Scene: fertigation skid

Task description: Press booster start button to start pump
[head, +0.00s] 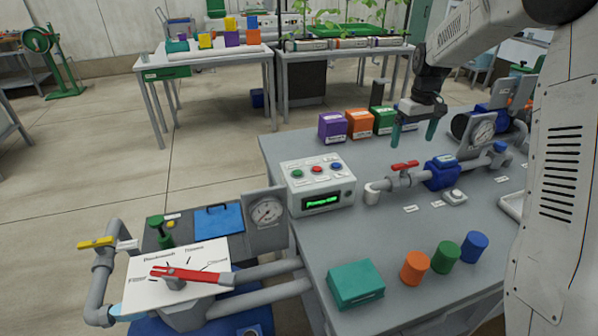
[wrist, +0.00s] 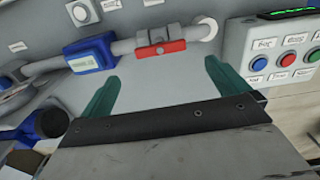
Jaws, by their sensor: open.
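A white control box (head: 318,186) on the grey bench carries a green button (head: 298,174), a red button (head: 317,169), a blue button (head: 336,166) and a lit green display. I cannot tell which button is the booster start. My gripper (head: 414,131) is open and empty above the bench, apart from all buttons.
Purple, orange and green boxes (head: 358,124) stand behind. A teal box (head: 355,284) and coloured cylinders (head: 446,257) stand at the front. A gauge (head: 484,133) is right of my gripper.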

